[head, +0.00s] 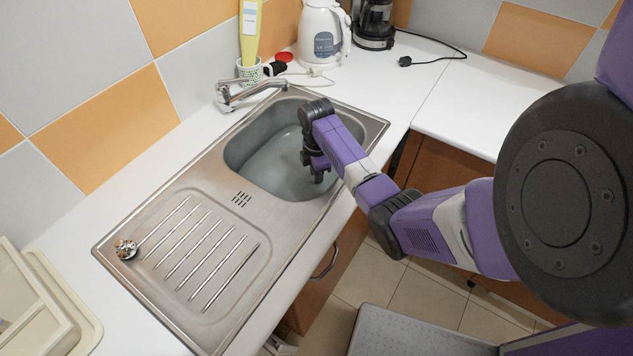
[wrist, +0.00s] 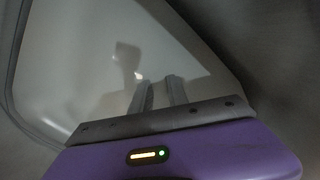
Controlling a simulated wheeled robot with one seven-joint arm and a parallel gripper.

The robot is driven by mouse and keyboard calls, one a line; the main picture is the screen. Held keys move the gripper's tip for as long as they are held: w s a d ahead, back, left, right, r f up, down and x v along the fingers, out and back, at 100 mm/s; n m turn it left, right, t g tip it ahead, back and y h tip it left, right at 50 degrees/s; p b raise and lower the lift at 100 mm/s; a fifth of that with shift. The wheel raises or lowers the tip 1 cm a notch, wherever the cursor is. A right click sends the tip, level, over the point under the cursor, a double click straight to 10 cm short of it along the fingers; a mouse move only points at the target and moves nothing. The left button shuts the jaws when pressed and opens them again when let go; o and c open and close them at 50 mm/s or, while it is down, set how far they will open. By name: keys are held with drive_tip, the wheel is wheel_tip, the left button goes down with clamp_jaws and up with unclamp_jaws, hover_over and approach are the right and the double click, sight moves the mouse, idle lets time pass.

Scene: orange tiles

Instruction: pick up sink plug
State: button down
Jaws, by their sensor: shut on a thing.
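My gripper (head: 318,176) reaches down into the sink basin (head: 255,150) at its right side. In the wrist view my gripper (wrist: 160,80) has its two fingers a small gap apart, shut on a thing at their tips. I take this to be the sink plug, but I cannot make out its shape or colour in either view. The wrist view is dim, with the pale basin floor, a dark shadow and a small bright glint beyond the fingers.
The ribbed drainboard (head: 205,250) lies left of the basin, with a small shiny metal item (head: 126,249) at its corner. A white kettle (head: 322,35) and a patterned cup (head: 249,72) stand behind. The right counter is largely clear.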

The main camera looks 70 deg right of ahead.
drive_tip(key=shift+r, duration=0.1)
wheel_tip(320, 180, up, 20)
drive_tip(key=p, duration=0.5)
